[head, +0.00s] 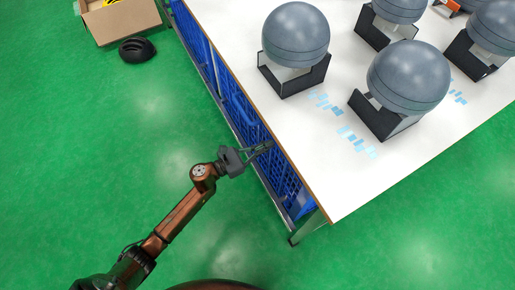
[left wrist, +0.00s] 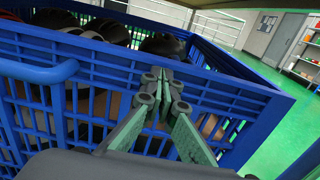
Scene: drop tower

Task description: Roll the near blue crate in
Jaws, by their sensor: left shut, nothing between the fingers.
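The near blue crate (head: 285,182) stands low along the left edge of the white table, partly hidden under the tabletop. In the left wrist view its slatted wall (left wrist: 240,94) fills the middle, with dark rounded items and brownish shapes inside. A rounded blue bar (left wrist: 38,72) shows at the left of that view. My left gripper (head: 267,147) is at the crate's outer side, beside the table edge. In the left wrist view its fingertips (left wrist: 163,88) are together and empty, in front of the wall just below the rim. I cannot tell whether they touch it. My right gripper is out of view.
Another blue crate (head: 192,35) is farther along the same side. The white table (head: 330,165) holds several grey domes in dark stands. A cardboard box (head: 120,22) and a black helmet (head: 137,50) are on the floor at the upper left. The green floor at left is clear.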

